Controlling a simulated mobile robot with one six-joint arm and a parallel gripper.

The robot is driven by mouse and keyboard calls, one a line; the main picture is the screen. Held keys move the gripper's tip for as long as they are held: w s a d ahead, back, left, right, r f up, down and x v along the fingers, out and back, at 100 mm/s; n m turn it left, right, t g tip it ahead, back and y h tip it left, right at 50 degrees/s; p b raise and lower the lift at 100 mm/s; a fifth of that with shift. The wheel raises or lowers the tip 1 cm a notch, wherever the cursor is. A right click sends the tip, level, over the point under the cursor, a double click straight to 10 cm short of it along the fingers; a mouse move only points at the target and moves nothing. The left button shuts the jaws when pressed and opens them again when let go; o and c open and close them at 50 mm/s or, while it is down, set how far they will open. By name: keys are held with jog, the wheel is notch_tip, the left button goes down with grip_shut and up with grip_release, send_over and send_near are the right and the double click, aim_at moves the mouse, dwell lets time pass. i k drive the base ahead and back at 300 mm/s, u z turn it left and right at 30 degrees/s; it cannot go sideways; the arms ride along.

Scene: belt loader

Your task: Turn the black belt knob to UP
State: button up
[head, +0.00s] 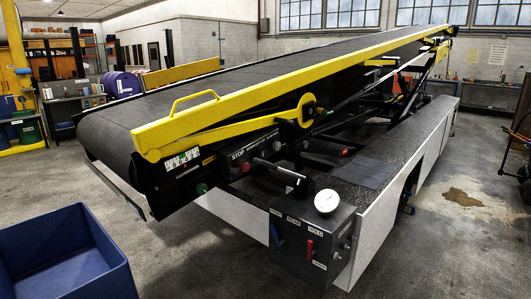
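The belt loader's sloping black belt (200,95) runs from low at the left to high at the back right. A dark control panel (255,150) with the word STOP is on its near side, below the yellow rail. The panel carries a small red part (245,166) and a small dark round part (277,146) that may be the black belt knob. They are too small to read a setting. A grey rod with a dark end (290,177) sticks out below the panel. My gripper is not in view.
A grey box (305,235) with a white gauge (327,202), a red lever (309,249) and a HOLD label stands at the loader's near corner. A blue bin (65,250) is at lower left. Floor between bin and loader is clear. A brown stain (462,197) marks the right floor.

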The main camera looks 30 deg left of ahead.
aim_at(261, 154)
jog(key=i, duration=0.9)
jog(key=z, duration=0.55)
jog(key=k, duration=0.2)
jog(key=u, duration=3.1)
jog(key=i, duration=0.45)
jog(key=u, duration=0.1)
